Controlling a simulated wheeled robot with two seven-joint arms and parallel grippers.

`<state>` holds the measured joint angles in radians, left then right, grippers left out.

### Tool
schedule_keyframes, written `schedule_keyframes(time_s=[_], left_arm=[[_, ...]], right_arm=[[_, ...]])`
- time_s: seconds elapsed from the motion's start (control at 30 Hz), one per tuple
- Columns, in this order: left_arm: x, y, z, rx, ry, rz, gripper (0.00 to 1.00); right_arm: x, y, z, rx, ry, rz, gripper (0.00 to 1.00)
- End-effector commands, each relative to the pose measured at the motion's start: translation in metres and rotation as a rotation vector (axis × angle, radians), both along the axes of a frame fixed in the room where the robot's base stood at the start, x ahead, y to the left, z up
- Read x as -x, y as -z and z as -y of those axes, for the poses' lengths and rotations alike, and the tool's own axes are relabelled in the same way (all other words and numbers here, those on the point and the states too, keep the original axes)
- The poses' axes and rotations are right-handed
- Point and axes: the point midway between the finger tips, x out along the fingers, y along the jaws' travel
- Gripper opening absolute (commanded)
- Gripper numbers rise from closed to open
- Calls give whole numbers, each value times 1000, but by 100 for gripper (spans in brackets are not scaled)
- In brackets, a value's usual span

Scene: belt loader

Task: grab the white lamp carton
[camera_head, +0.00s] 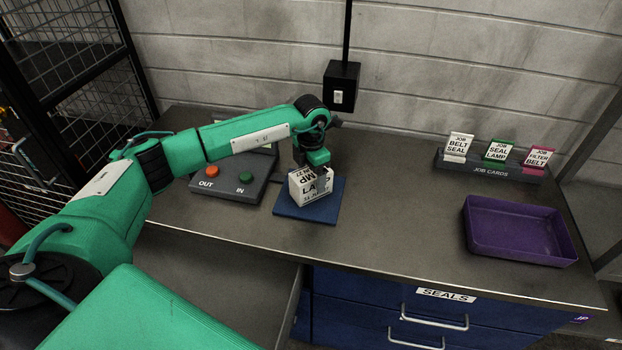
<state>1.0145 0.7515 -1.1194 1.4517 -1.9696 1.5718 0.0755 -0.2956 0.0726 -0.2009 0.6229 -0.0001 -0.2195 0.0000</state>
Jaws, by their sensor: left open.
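The white lamp carton (312,187) stands on a blue mat (325,211) on the grey bench. Black lettering, partly hidden, shows on its top and front. My left gripper (312,172) is directly over the carton, pointing down, with its fingers at the carton's top. It is open. The fingers hide part of the carton's top, and I cannot tell whether they touch it. My right gripper is not in view.
A control box (225,184) with an orange OUT and a green IN button is left of the mat. A purple tray (515,255) and a job card rack (490,170) stand at the right. The bench (400,215) between is clear. A drawer labelled SEALS (440,310) is below.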

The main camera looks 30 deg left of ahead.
Motion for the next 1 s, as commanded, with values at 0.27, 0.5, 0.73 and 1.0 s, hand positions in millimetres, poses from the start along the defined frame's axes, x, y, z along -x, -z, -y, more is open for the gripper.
schedule_keyframes(time_s=[0.27,0.5,0.73,1.0], left_arm=[[0,21,0,1,0,1,80],[0,21,0,1,0,1,62],[0,20,0,1,0,2,24],[-1,18,0,2,0,3,24]], right_arm=[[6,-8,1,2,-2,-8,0],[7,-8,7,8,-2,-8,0],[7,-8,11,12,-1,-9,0],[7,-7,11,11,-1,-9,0]])
